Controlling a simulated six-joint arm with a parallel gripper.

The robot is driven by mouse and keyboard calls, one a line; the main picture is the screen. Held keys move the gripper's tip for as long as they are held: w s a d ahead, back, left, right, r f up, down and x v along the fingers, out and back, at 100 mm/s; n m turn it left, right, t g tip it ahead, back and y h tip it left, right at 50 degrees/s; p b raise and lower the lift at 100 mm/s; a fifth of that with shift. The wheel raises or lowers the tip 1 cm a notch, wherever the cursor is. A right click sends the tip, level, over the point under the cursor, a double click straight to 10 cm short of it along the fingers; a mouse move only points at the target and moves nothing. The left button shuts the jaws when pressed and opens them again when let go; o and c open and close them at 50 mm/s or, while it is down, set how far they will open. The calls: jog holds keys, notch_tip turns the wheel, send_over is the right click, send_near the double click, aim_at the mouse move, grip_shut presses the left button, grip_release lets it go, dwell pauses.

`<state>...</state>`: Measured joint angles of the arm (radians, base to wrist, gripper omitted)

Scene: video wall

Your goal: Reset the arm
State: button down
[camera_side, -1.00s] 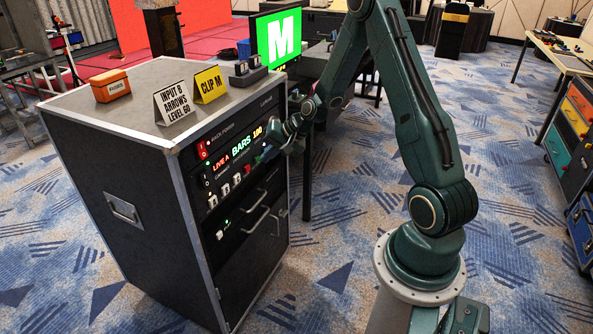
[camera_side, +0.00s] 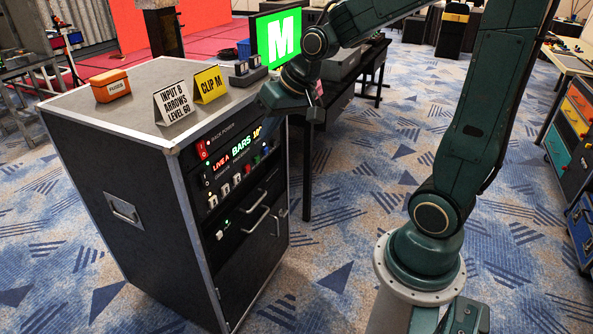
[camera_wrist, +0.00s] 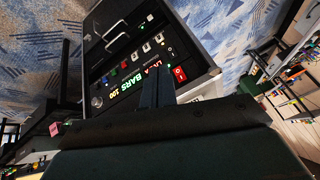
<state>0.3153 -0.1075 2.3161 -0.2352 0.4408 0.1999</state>
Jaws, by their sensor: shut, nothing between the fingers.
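My gripper (camera_side: 270,104) is at the upper right corner of the rack case (camera_side: 130,150) in the side view, in front of its control panel. In the wrist view the gripper's dark fingers (camera_wrist: 157,88) are together and empty, seen over the panel. It is apart from the switches as far as I can tell. The panel reads LIVE A, BARS and 100 in lit letters (camera_wrist: 134,82); my gripper hides part of the number in the side view. A red rocker switch (camera_wrist: 180,73) shows by the fingertips, and a row of light switches (camera_side: 225,190) sits below the display.
On the case top stand an orange box (camera_side: 111,86), a white sign (camera_side: 174,104), a yellow CLIP M sign (camera_side: 209,84) and a small dark device (camera_side: 247,71). A green M monitor (camera_side: 278,39) stands behind. Open carpet (camera_side: 335,240) lies right of the case.

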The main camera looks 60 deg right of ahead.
jog(key=s+a+r+n, duration=0.2)
jog(key=s, duration=0.6)
jog(key=s+a+r+n, duration=0.2)
jog(key=s+a+r, duration=0.1)
jog(key=s, duration=0.6)
jog(key=shift+a+h, duration=0.2)
jog(key=shift+h, duration=0.2)
